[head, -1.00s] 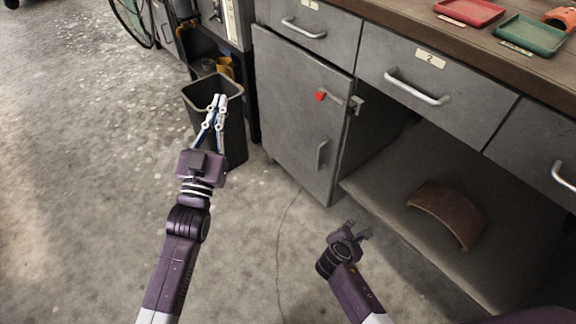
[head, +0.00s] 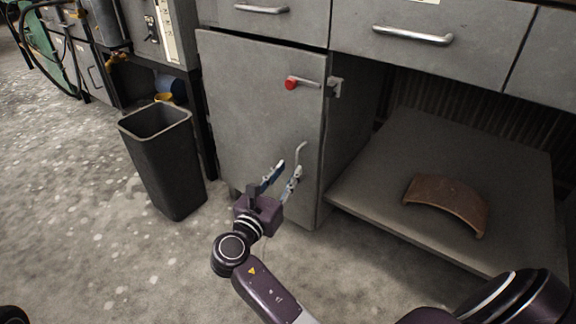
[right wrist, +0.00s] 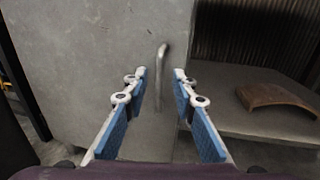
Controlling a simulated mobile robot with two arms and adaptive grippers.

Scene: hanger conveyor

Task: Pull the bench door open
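The grey bench door (head: 250,110) stands under a drawer and looks shut. A latch lever with a red knob (head: 291,84) lies across its upper right, its bar reaching toward a metal catch (head: 335,87) at the door's right edge. The door's upright metal handle (head: 301,154) is low on its right side. My right gripper (head: 288,169) is open in front of the handle. In the right wrist view, the handle (right wrist: 162,68) shows ahead, between the two spread blue-padded fingers (right wrist: 160,85), with no clear contact. My left gripper is out of view.
A black bin (head: 165,165) stands on the floor left of the door. Right of the door, an open low shelf (head: 370,175) holds a curved brown piece (head: 447,201). Drawers with bar handles (head: 412,36) run above. The floor before the door is clear.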

